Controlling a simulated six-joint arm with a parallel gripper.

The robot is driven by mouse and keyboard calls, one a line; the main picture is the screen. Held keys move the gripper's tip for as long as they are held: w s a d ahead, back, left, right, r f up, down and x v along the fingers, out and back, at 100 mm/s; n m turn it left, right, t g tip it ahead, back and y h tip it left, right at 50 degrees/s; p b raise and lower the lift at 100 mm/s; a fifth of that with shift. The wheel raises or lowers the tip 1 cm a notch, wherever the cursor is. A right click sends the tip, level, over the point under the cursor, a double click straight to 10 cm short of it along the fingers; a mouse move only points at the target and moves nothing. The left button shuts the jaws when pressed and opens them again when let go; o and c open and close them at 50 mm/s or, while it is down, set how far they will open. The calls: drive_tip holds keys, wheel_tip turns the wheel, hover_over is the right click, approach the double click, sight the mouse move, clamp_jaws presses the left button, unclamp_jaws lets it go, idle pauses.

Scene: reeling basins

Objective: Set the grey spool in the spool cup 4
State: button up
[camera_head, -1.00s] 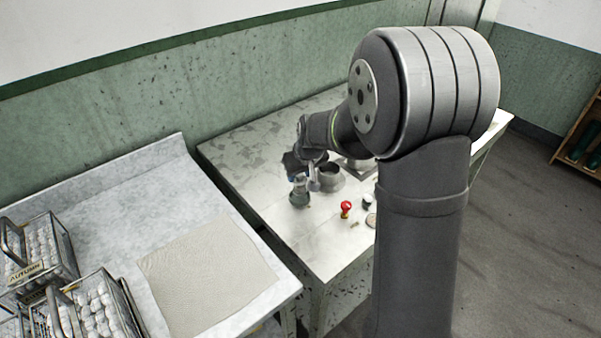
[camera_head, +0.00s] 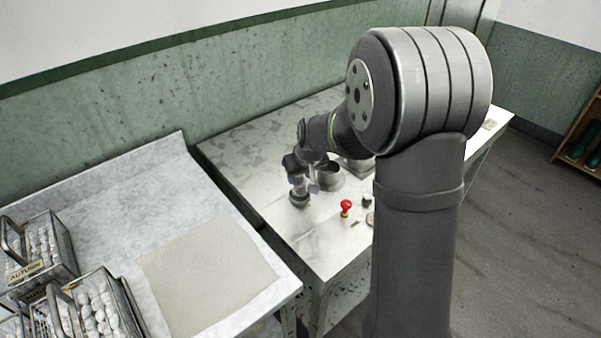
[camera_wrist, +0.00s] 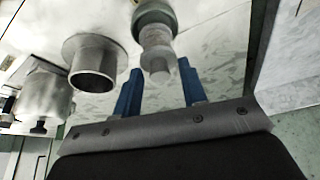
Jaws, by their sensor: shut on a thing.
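My gripper (camera_wrist: 159,70) has two blue fingers, shut on the grey spool (camera_wrist: 158,48), a pale, waisted piece that reaches beyond the fingertips. In the wrist view the spool's far end meets a grey-green round cup (camera_wrist: 152,14). I cannot tell whether the spool is seated inside it or only just above it. In the head view my gripper (camera_head: 299,184) is low over the same grey-green cup (camera_head: 299,201), on the pale table. The spool is too small there to judge. No number shows on the cup.
A wide flanged grey cup (camera_wrist: 93,70), open and empty-looking, stands close beside the spool. A silver pot (camera_wrist: 42,97) is farther left. A red knob (camera_head: 346,206) and small items lie at the table's front. Wire baskets (camera_head: 60,250) and a cloth (camera_head: 208,276) are on the left bench.

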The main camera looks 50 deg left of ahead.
drive_tip(key=shift+f, duration=0.3)
idle(0.4)
drive_tip(key=shift+f, duration=0.2)
drive_tip(key=shift+f, duration=0.4)
idle(0.8)
drive_tip(key=o, duration=1.5)
drive_tip(key=shift+o, duration=0.2)
drive_tip(key=shift+r, duration=0.1)
drive_tip(key=shift+r, duration=3.45)
drive_tip(key=shift+f, duration=0.15)
